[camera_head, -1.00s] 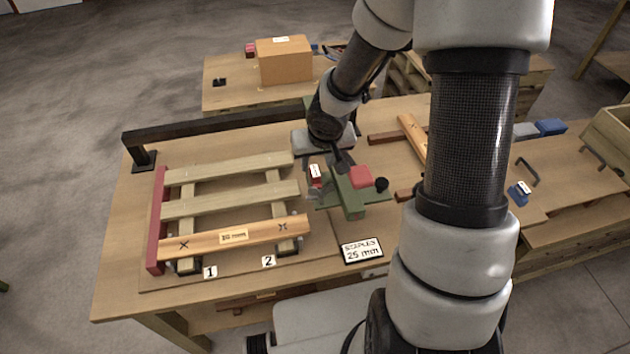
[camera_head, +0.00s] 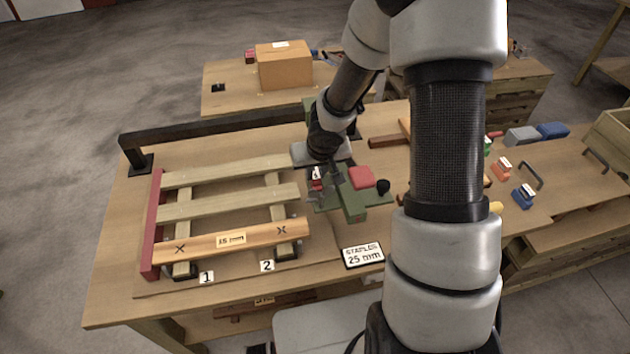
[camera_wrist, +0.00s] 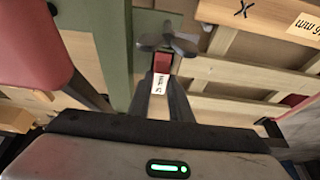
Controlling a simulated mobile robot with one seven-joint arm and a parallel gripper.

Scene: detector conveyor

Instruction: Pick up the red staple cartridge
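The red staple cartridge (camera_head: 317,185), with a white label, stands on the bench against the left side of the green fixture (camera_head: 349,197). In the wrist view the cartridge (camera_wrist: 162,63) shows its red end and white label between my two dark fingers. My gripper (camera_wrist: 162,90) has one finger on each side of it, close to its sides. Whether the fingers press on it cannot be told. In the head view my gripper (camera_head: 327,174) reaches down over the cartridge and hides part of it. A dark winged part (camera_wrist: 167,42) lies just beyond the cartridge.
A red pad (camera_head: 361,176) and a black knob (camera_head: 383,187) sit on the green fixture. A slatted wooden frame (camera_head: 228,208) lies to the left. A sign reading "STAPLES 25 mm" (camera_head: 362,255) lies in front. A dark rail (camera_head: 220,130) runs along the back.

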